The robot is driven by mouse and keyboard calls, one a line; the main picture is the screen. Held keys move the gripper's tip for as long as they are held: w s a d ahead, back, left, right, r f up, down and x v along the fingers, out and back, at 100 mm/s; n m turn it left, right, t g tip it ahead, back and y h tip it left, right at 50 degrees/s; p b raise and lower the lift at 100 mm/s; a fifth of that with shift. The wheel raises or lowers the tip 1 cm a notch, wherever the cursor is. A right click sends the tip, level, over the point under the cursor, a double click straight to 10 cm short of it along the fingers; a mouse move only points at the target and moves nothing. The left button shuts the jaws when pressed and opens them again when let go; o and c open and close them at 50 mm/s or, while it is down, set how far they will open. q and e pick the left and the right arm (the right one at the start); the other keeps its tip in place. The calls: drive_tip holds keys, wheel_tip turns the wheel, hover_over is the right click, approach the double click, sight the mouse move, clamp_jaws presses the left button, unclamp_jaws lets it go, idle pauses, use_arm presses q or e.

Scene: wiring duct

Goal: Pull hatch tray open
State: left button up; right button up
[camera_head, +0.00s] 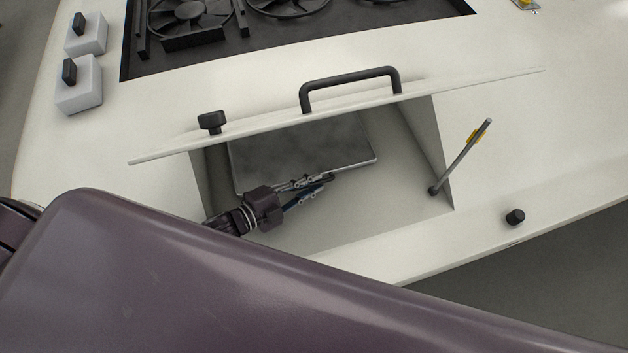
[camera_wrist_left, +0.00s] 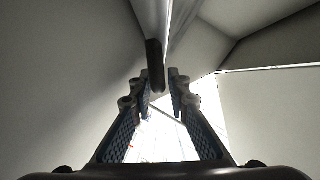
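The hatch is a white lid (camera_head: 250,135) with a black handle (camera_head: 350,85) and a black knob (camera_head: 211,122), raised over a recess (camera_head: 370,215). A dark grey metal panel, which looks like the tray (camera_head: 300,150), lies inside the recess. My left gripper (camera_head: 322,186) reaches into the recess at the panel's near edge. In the left wrist view its fingers (camera_wrist_left: 162,85) stand apart, with a gap between them. A dark rounded bar (camera_wrist_left: 154,65) and a thin pale edge are at the fingertips; contact cannot be told. My right gripper is not in view.
A grey rod (camera_head: 462,155) with a yellow tag stands at the recess's right side. A black peg (camera_head: 515,217) is on the front rim. Fans (camera_head: 190,20) sit in a dark bay behind. Two white blocks (camera_head: 80,85) with black tops stand at the left.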

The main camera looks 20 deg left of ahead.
use_arm(q)
drive_tip(key=shift+w+d, duration=0.25)
drive_tip(key=shift+w, duration=0.05)
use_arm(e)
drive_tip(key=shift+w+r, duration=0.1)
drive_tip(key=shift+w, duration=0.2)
use_arm(q)
drive_tip(key=shift+c, duration=0.5)
drive_tip(key=shift+c, duration=1.3)
clamp_jaws()
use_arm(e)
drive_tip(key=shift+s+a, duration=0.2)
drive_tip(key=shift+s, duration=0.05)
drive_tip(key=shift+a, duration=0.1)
